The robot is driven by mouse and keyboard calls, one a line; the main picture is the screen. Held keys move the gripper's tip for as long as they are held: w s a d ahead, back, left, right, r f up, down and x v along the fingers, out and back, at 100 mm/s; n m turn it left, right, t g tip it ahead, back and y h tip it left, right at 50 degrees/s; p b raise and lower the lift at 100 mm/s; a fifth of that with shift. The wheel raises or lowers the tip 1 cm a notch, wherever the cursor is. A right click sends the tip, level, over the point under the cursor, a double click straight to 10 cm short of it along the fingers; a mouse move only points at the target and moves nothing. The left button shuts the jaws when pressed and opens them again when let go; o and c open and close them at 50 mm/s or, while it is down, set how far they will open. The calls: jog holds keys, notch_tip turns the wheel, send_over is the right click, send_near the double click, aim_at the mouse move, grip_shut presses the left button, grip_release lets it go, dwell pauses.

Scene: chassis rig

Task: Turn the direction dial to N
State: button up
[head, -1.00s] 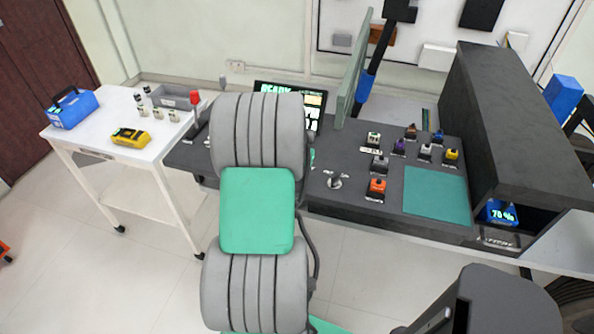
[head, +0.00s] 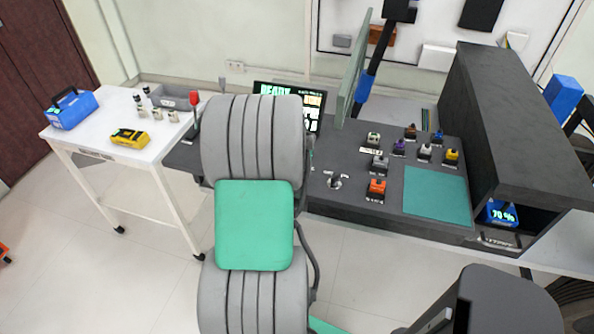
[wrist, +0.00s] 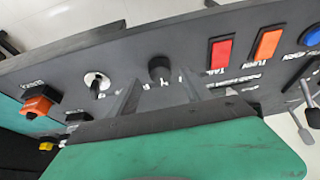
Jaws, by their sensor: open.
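A round black knob (wrist: 159,68), which looks like the direction dial, stands on the dark panel in the wrist view. Small white letters sit around its near side, too blurred to read surely. My gripper (wrist: 159,78) is open, its two grey fingers pointing at the knob, one to each side of it in the picture. I cannot tell whether they touch it. A white round selector with a black pointer (wrist: 97,82) sits left of the knob; it also shows in the head view (head: 334,181). In the head view my arm hides the gripper and the black knob.
In the wrist view, a red switch (wrist: 221,52) and an orange switch (wrist: 267,44) lie right of the knob, and an orange-capped part (wrist: 38,106) lies left. In the head view, a lit screen (head: 311,101) stands behind my arm, and a white cart (head: 100,135) stands left.

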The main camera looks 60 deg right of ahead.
jog(key=v, duration=0.5)
jog(key=shift+r, duration=0.1)
